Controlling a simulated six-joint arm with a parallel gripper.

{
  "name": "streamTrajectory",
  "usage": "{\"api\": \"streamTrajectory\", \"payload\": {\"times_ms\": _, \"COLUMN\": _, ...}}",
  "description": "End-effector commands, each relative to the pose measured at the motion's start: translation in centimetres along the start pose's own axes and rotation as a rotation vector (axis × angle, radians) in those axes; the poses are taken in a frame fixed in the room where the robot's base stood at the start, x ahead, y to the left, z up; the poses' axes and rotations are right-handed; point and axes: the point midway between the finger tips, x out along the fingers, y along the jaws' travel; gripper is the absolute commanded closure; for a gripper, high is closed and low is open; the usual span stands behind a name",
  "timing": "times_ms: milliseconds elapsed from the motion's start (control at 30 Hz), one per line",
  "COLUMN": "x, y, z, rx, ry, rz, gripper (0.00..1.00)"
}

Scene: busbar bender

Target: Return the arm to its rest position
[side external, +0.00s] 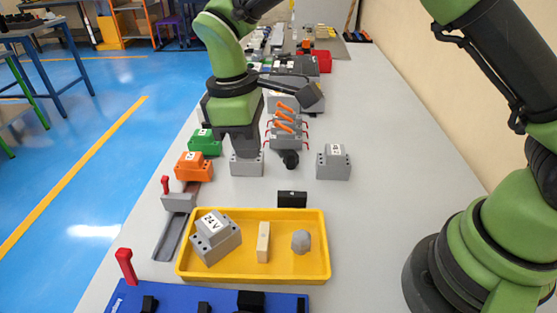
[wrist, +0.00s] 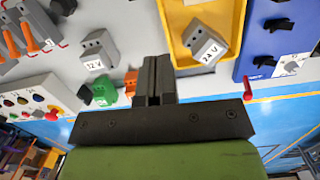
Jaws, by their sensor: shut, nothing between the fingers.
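My gripper (side external: 243,152) hangs downward over the grey table in the side external view, right of the orange block. In the wrist view its two grey fingers (wrist: 157,78) are together, with nothing seen between them. A grey shape lies at the fingertips in the side external view; I cannot tell whether it is a block behind or the fingers themselves. My green and black arm reaches over from its base at the right.
A yellow tray (side external: 322,272) holds a grey 24 V block (side external: 215,240), a pale block (side external: 263,242) and a grey knob-like piece (side external: 301,242). Orange (side external: 194,167) and green (side external: 205,142) blocks stand left. A grey block (side external: 333,162) stands right. Table at right is clear.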

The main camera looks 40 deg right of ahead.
Motion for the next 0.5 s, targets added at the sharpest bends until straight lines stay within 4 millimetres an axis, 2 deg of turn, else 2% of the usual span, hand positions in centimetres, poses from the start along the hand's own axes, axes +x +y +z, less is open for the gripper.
{"api": "streamTrajectory", "payload": {"times_ms": 33, "x": -1.8, "y": 0.4, "z": 0.9, "rx": 0.045, "ry": 0.037, "rz": -0.001, "gripper": 1.00}}
{"api": "streamTrajectory", "payload": {"times_ms": 200, "x": -7.5, "y": 1.3, "z": 5.2, "rx": 0.252, "ry": 0.183, "rz": -0.015, "gripper": 1.00}}
{"api": "streamTrajectory", "payload": {"times_ms": 400, "x": -12.2, "y": 0.8, "z": 11.5, "rx": 0.504, "ry": 0.361, "rz": -0.039, "gripper": 1.00}}
{"api": "streamTrajectory", "payload": {"times_ms": 500, "x": -13.6, "y": 0.1, "z": 14.7, "rx": 0.628, "ry": 0.451, "rz": -0.053, "gripper": 1.00}}
